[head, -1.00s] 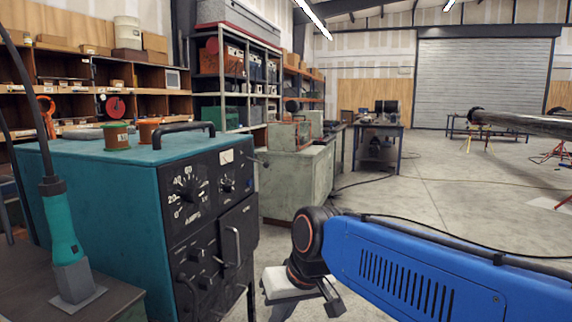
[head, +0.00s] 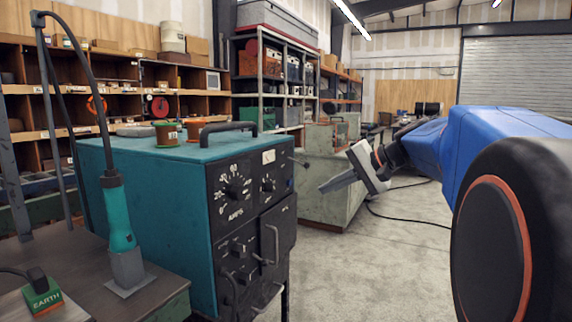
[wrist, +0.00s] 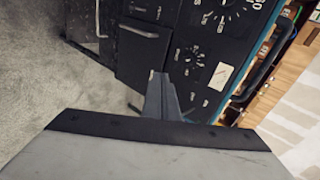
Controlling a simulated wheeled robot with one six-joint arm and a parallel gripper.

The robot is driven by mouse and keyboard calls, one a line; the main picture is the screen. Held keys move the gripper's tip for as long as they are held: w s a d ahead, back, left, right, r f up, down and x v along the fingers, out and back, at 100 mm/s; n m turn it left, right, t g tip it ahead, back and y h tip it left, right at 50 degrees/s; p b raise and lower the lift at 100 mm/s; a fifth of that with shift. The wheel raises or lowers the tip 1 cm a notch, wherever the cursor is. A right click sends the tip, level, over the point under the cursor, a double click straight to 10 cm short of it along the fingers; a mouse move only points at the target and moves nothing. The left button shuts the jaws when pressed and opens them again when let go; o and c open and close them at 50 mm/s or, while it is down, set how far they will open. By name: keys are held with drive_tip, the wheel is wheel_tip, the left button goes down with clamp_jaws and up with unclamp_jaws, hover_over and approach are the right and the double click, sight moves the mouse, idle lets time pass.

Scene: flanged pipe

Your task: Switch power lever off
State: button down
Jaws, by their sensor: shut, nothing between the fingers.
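A teal power unit (head: 155,190) with a black front panel (head: 250,190) stands left of centre in the head view. The panel carries dials, knobs and a grey bar handle (head: 273,245); in the wrist view the panel (wrist: 145,60) appears tilted, with the same handle (wrist: 139,31). I cannot tell for sure which part is the power lever. My gripper (head: 324,188) is shut and empty, in the air right of the panel and apart from it in the head view. In the wrist view its fingers (wrist: 161,80) point at the panel and hide part of it.
A torch-like teal tool (head: 119,215) stands on a bench (head: 70,250) in front of the unit, with an EARTH block (head: 42,296) nearby. A pale green cabinet (head: 335,205) is behind my gripper.

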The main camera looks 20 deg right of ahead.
drive_tip(key=w+d+r+m+t, duration=0.25)
drive_tip(key=d+r, duration=0.45)
drive_tip(key=d, duration=0.4)
approach(309, 165)
drive_tip(key=shift+n+t, duration=0.25)
drive_tip(key=shift+t, duration=0.1)
drive_tip(key=x, duration=0.6)
drive_tip(key=shift+w+f, duration=0.15)
drive_tip(key=shift+f, duration=0.2)
wheel_tip(309, 165, down, 2)
drive_tip(key=shift+w+a, duration=0.1)
drive_tip(key=shift+r, duration=0.15)
